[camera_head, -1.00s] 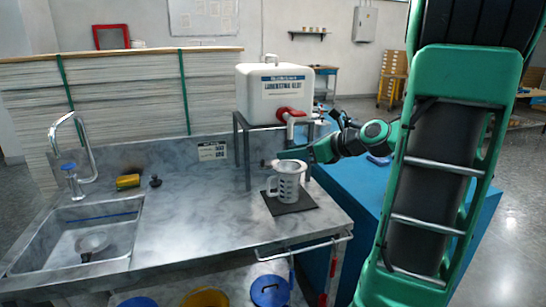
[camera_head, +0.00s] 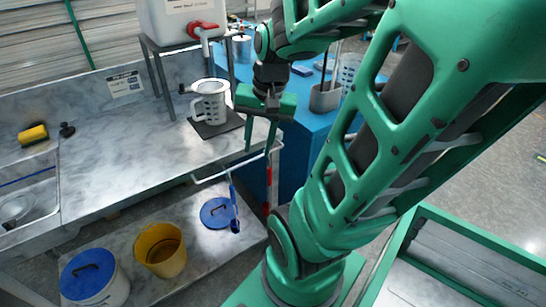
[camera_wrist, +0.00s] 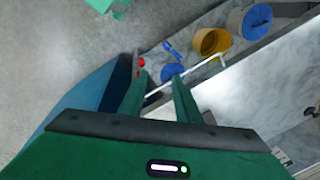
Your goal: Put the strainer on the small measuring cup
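A white measuring cup (camera_head: 211,106) with dark markings stands upright on a black mat (camera_head: 222,125) at the counter's right end, in the head view. The strainer (camera_head: 206,86) appears to rest across the cup's mouth, with a short handle sticking out to the left. Its fine seating is too small to tell. My gripper (camera_head: 259,148) is right of the cup and apart from it, over the counter's right edge, pointing down. Its two fingers are spread with nothing between them. The wrist view shows the same empty gap (camera_wrist: 160,76); neither cup nor strainer shows there.
A white tank with a red tap (camera_head: 203,28) stands on a metal stand behind the cup. A rail (camera_head: 208,178) runs along the counter front. Below are a yellow bucket (camera_head: 160,250) and a blue-lidded white bucket (camera_head: 92,280). A blue table (camera_head: 300,122) with containers is right.

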